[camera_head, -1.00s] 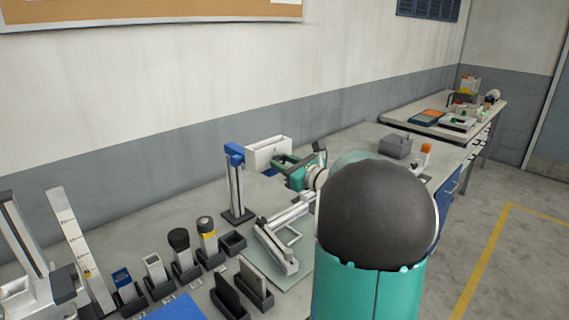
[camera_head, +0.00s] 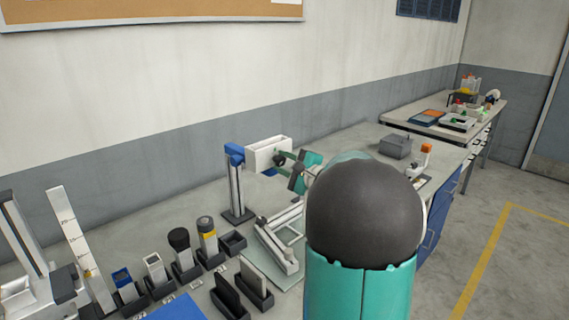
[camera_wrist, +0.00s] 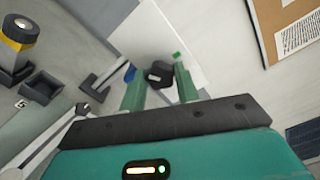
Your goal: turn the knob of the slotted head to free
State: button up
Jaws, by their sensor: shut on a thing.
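The slotted head is a white box (camera_head: 262,158) on an upright grey post with a blue bracket (camera_head: 234,152), standing on a dark base. Its white face (camera_wrist: 160,35) fills the upper middle of the wrist view. A small dark knob (camera_head: 279,160) is on the side facing me; it also shows as a black block (camera_wrist: 158,74) in the wrist view. My gripper (camera_head: 281,164) has its green fingers on either side of the knob, shut on it, tilted in the head view. The fingers (camera_wrist: 156,78) partly hide the knob's sides. The knob's setting marks are not readable.
Left of the post, several holders with tools (camera_head: 182,256) stand in rows. A white-railed fixture (camera_head: 280,240) lies in front of the head, below my arm. A grey box (camera_head: 395,146) and an orange-topped piece (camera_head: 426,150) stand to the right. A wall runs behind.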

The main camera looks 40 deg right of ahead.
jog(key=n, duration=1.1)
jog(key=shift+n, duration=0.4)
dwell(0.3)
jog(key=o, duration=1)
jog(key=shift+c, duration=0.2)
jog(key=s, duration=1.4)
jog(key=shift+d, duration=0.2)
jog(key=shift+w+a, duration=0.1)
